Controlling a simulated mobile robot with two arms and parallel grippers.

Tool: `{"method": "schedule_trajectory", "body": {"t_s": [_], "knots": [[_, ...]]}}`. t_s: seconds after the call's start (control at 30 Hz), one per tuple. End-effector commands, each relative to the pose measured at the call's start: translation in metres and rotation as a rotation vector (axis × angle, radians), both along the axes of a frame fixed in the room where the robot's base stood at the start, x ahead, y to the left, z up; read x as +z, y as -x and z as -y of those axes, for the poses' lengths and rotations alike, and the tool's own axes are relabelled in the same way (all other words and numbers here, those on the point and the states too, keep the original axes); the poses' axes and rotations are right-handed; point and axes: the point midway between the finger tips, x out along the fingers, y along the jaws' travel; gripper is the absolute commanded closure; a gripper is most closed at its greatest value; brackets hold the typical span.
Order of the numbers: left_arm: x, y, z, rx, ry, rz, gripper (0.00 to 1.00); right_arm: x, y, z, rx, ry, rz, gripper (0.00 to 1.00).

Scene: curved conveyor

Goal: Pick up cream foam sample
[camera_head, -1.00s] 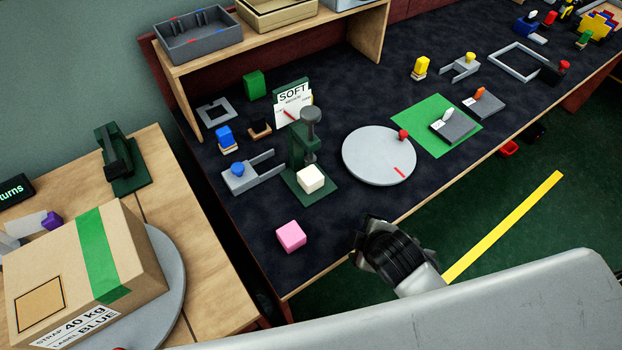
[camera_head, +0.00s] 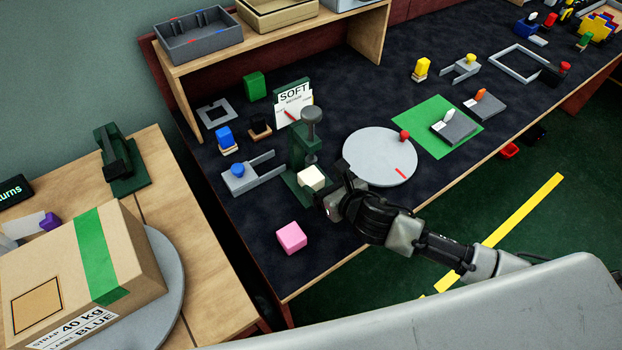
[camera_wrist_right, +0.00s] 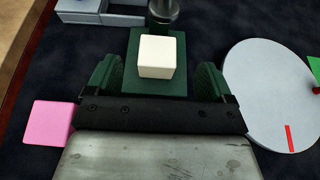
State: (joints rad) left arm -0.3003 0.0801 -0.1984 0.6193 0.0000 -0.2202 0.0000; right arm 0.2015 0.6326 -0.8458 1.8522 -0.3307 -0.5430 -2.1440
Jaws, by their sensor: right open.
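The cream foam sample (camera_head: 312,178) is a small pale block on the base of a dark green press (camera_head: 305,150). My right gripper (camera_head: 328,189) is open at the sample's front right side in the head view. In the right wrist view the sample (camera_wrist_right: 158,56) sits on the green base plate (camera_wrist_right: 140,89), under the press's dark plunger (camera_wrist_right: 163,12). The right gripper's two green fingers (camera_wrist_right: 156,80) stand apart on either side of the sample, with visible gaps. My left gripper is not in view.
A pink block (camera_head: 291,237) stands to the left of the right gripper. A round grey disc (camera_head: 380,165) with a red mark lies to the right. A grey forked fixture (camera_head: 247,181) with a blue knob is left of the press. A card (camera_head: 294,99) reading SOFT stands behind.

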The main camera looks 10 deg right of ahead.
Motion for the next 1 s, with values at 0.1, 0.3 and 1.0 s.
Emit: {"method": "schedule_trajectory", "body": {"t_s": [0.1,0.3,1.0], "knots": [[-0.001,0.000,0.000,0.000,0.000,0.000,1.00,-0.004,-0.010,-0.005,-0.001,-0.002,0.000,0.17],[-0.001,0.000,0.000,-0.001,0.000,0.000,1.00,-0.016,-0.024,-0.012,-0.002,-0.005,-0.003,0.17],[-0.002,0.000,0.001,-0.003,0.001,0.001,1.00,-0.031,-0.053,-0.024,-0.002,-0.003,-0.002,0.45]]}}
